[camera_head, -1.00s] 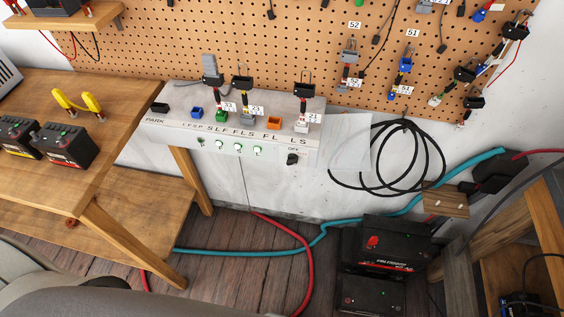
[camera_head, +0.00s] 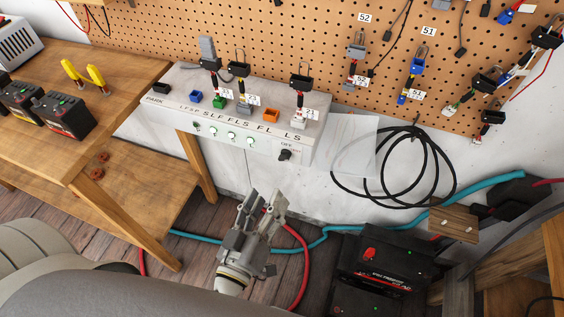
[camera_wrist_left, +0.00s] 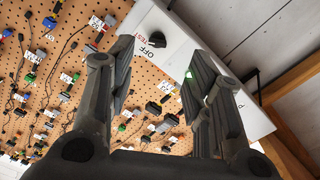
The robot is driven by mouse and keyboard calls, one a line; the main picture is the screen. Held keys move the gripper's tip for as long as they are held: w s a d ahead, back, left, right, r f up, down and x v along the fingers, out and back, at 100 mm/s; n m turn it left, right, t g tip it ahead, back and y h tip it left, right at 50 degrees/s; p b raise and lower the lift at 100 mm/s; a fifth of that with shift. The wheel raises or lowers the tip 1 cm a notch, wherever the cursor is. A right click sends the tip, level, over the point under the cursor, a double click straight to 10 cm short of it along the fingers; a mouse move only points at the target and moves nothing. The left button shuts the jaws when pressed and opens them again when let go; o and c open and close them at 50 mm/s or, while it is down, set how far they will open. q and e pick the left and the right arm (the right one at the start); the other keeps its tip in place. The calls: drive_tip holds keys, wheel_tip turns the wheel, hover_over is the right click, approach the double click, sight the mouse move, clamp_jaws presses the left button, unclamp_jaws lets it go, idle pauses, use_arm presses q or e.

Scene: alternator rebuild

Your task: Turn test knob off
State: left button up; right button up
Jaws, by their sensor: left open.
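The test knob (camera_head: 285,155) is a small black knob at the right end of the white test panel's (camera_head: 225,140) front face, under an OFF label. In the left wrist view the knob (camera_wrist_left: 157,40) sits beside the OFF and red TEST lettering, beyond my fingers and a little above the gap between them. My left gripper (camera_head: 265,203) is open and empty, below and in front of the panel, clear of the knob. My right gripper is not in view.
A wooden bench (camera_head: 110,110) with batteries stands at left. A pegboard (camera_head: 310,50) with hanging connectors is behind the panel. Coiled black cable (camera_head: 440,170) hangs to the right. A black battery (camera_head: 385,262) stands at lower right. Blue and red hoses cross the floor.

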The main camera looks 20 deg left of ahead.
sight(283, 160)
use_arm(q)
drive_tip(key=w, duration=0.3)
drive_tip(key=w+p, duration=0.1)
drive_tip(key=w, duration=0.2)
drive_tip(key=w+r+p, duration=0.1)
drive_tip(key=w, duration=0.2)
drive_tip(key=shift+w, duration=0.2)
drive_tip(key=shift+w+d+f, duration=0.1)
drive_tip(key=shift+w, duration=0.55)
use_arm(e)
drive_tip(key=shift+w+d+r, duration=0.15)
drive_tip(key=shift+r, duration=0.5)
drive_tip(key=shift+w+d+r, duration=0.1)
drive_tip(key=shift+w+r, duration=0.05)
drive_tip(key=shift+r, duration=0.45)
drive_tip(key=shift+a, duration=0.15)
use_arm(q)
clamp_jaws()
